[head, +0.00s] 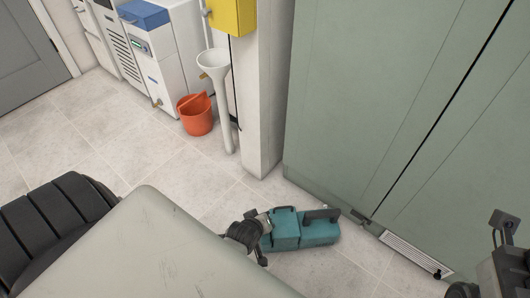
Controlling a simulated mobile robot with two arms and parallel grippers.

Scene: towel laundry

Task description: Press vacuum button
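A teal machine with a black handle, which looks like the vacuum (300,232), sits on the tiled floor near the foot of the green cabinet. A dark part (243,235) adjoins its left end. No button can be made out at this size. My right gripper (449,282) shows only in part at the bottom right corner, well to the right of the machine. The state of its fingers is unclear.
A tall green cabinet (385,110) with a floor-level vent (416,254) fills the right. A white post (265,95), an orange bucket (197,118), a white funnel pipe (222,100) and white machines (160,70) stand behind. Tiled floor (110,150) is clear at left.

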